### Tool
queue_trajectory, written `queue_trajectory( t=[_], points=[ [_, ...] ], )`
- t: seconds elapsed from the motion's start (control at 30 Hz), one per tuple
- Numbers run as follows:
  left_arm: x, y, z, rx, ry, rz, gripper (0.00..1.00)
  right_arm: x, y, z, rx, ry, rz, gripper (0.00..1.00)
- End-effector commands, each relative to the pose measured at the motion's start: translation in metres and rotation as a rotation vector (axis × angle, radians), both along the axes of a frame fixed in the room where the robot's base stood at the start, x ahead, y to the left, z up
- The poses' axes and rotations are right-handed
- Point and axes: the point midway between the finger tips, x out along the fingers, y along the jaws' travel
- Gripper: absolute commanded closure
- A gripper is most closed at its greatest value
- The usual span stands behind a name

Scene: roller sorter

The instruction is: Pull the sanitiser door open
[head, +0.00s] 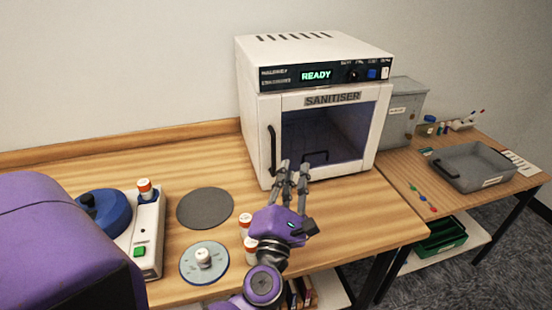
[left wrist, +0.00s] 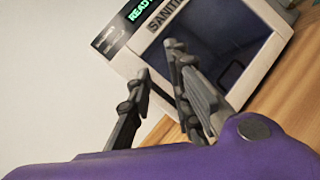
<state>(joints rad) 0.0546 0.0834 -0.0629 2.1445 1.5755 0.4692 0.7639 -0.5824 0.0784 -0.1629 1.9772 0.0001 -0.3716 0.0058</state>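The sanitiser (head: 315,75) is a white box at the back of the wooden bench, with a green READY display. Its door (head: 380,112) has a dark window and looks shut. A black upright handle (head: 271,150) is on the door's left side. My left gripper (head: 294,167) is in front of the door's lower part, right of the handle in the picture. Its fingers are apart with nothing between them. My right gripper is not in view.
A device with a blue round top (head: 105,208) and a grey round mat (head: 205,208) are on the left. A grey tray (head: 472,165) is on the right table.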

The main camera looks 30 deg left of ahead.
Motion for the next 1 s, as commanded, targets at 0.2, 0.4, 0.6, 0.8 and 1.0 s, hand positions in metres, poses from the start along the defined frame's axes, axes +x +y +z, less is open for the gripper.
queue_trajectory(
  t=[0.2,0.4,0.6,0.8,1.0],
  points=[
    [0.023,0.046,-0.022,-0.604,-0.097,0.133,0.81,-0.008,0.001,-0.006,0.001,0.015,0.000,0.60],
    [0.033,0.056,-0.035,-0.762,-0.104,0.171,0.81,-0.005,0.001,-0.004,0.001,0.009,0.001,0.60],
    [0.057,0.075,-0.032,-0.760,-0.107,0.171,0.81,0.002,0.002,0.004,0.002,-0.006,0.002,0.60],
    [0.079,0.092,-0.034,-0.759,-0.105,0.170,0.81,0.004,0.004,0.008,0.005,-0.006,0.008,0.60],
    [0.088,0.100,-0.035,-0.761,-0.103,0.170,0.81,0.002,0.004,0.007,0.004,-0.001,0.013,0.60]
  ],
)
